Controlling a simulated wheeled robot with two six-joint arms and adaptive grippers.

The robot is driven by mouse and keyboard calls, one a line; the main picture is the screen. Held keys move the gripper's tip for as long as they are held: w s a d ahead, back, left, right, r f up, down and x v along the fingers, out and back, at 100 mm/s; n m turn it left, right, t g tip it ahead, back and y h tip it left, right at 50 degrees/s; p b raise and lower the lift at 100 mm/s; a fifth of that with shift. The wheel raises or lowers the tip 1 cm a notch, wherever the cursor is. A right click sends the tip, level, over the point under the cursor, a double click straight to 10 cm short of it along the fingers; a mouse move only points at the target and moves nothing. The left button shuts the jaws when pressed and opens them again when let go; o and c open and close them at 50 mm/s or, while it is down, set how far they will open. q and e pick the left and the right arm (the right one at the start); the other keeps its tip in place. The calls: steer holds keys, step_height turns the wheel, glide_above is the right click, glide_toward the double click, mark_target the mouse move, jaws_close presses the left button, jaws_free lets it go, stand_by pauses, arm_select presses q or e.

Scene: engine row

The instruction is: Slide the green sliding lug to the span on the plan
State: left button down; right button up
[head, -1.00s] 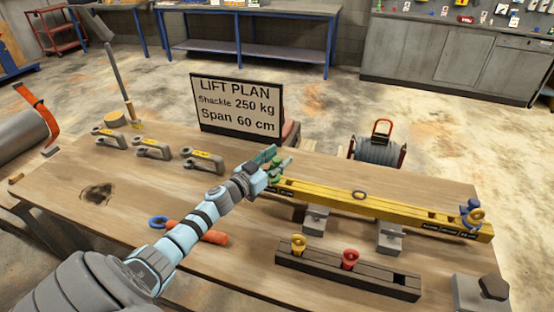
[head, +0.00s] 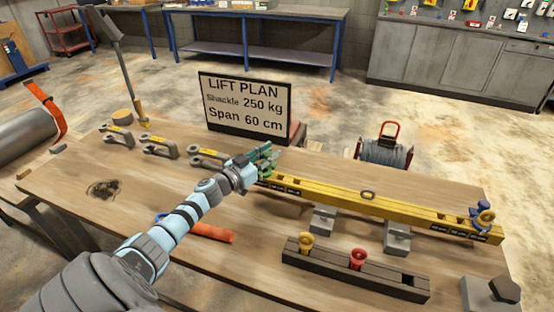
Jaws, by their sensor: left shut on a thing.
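The yellow lifting beam (head: 335,198) lies across two grey stands on the bench. The green sliding lug (head: 267,167) is at the beam's left end, mostly hidden by my left gripper (head: 264,160). My left gripper is shut on the lug. A blue lug (head: 483,218) with a yellow ring sits at the beam's right end. The plan sign (head: 246,107) reads "LIFT PLAN, Shackle 250 kg, Span 60 cm". The scale marks on the beam are too small to read. My right gripper is out of view.
A dark block (head: 350,272) holding a yellow pin (head: 306,241) and a red pin (head: 357,258) stands in front of the beam. Several grey shackles (head: 158,148) lie at left. An orange-handled tool (head: 213,232) lies beside my left arm.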

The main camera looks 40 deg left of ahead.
arm_select(q)
steer(key=c, duration=1.4)
jaws_free()
steer(key=s, duration=1.2)
steer(key=shift+a, duration=0.35)
